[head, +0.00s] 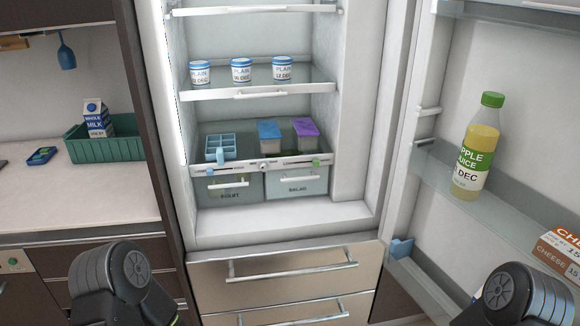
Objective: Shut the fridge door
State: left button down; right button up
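The fridge door (520,85) stands wide open at the right, with its inner side and shelves facing me. A juice bottle (476,148) stands upright on a door shelf, and a cheese carton (560,258) is partly cut off at the right edge. The fridge (290,225) is open in the middle, with its lit inside fully in sight. Dark links of my two arms show at the bottom left and bottom right, the right one in front of the door's lower part. Neither gripper's fingers are in view. The door's outer face and handle are hidden.
Inside the fridge are several tubs (242,70), a blue tray (220,146), lidded boxes (270,137) and two bins. Steel drawers (290,271) are below, shut. A counter (75,198) at the left holds a green crate (75,150) and a milk carton (97,118).

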aim_at(462, 50)
jog(key=u, duration=2.45)
jog(key=k, duration=2.7)
jog(key=z, duration=1.45)
